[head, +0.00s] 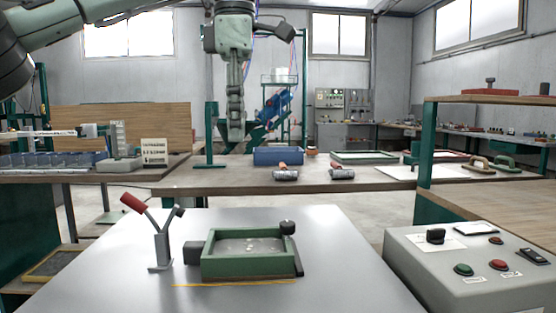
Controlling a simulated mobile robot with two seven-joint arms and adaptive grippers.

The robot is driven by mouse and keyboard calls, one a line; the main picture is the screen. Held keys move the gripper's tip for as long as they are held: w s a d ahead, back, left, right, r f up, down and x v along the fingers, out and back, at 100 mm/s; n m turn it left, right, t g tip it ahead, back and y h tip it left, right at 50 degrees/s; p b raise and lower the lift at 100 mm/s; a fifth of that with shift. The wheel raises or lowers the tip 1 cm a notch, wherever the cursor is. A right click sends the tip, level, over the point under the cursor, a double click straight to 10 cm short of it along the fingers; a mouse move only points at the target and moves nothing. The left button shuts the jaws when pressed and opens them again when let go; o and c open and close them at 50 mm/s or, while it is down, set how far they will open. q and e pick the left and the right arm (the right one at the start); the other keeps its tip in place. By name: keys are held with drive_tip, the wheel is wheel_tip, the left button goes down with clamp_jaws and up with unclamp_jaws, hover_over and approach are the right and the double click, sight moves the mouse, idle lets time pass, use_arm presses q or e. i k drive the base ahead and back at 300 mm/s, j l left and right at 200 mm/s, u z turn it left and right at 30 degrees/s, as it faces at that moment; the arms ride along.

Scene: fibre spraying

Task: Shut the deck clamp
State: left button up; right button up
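The deck clamp (160,246) stands on the grey deck (110,285) at the left of the green frame. It has a grey upright post, and its red-handled lever (133,203) tilts up and to the left. A short dark-tipped arm points up to the right, clear of the frame. The green frame (250,268) holds a grey sheet with pale specks. My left gripper (236,139) hangs pointing down, above and behind the deck, apart from the clamp. I see it nearly edge-on, so its finger gap is hidden. My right gripper is out of view.
A grey control box (470,280) with buttons is at right. Behind is a wooden bench (225,180) with a blue bin (278,156) and rollers. The deck's front left is clear.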

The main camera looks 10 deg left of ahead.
sight(129, 199)
drive_tip(key=k, duration=1)
